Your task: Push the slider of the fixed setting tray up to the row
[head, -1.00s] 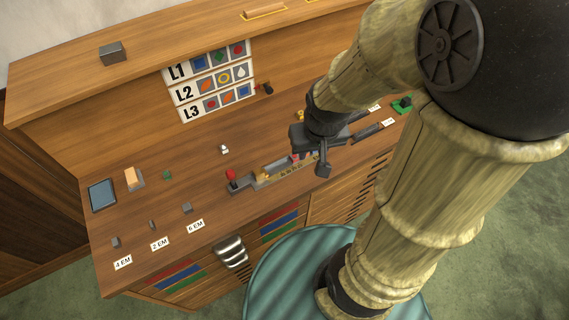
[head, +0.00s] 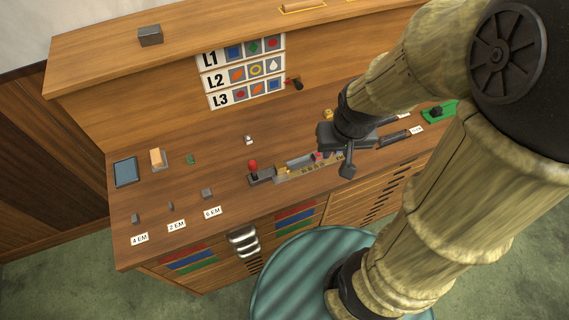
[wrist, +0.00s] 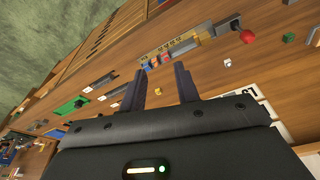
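The setting tray (head: 305,168) is a narrow metal channel with a brass, marked front strip on the desk top. A red ball knob (head: 252,165) stands on a dark piece at its left end, seemingly the slider; the knob also shows in the wrist view (wrist: 247,37). Small red and blue pieces (wrist: 152,62) stand in a row at the tray's other end, apart from the knob. My gripper (head: 342,160) is above that end and hides part of it in the head view. In the wrist view its two fingers (wrist: 160,72) are apart with nothing between them.
Small grey blocks stand behind labels 4 EM, 2 EM and 6 EM (head: 212,212). A green piece (head: 440,112) is at the right.

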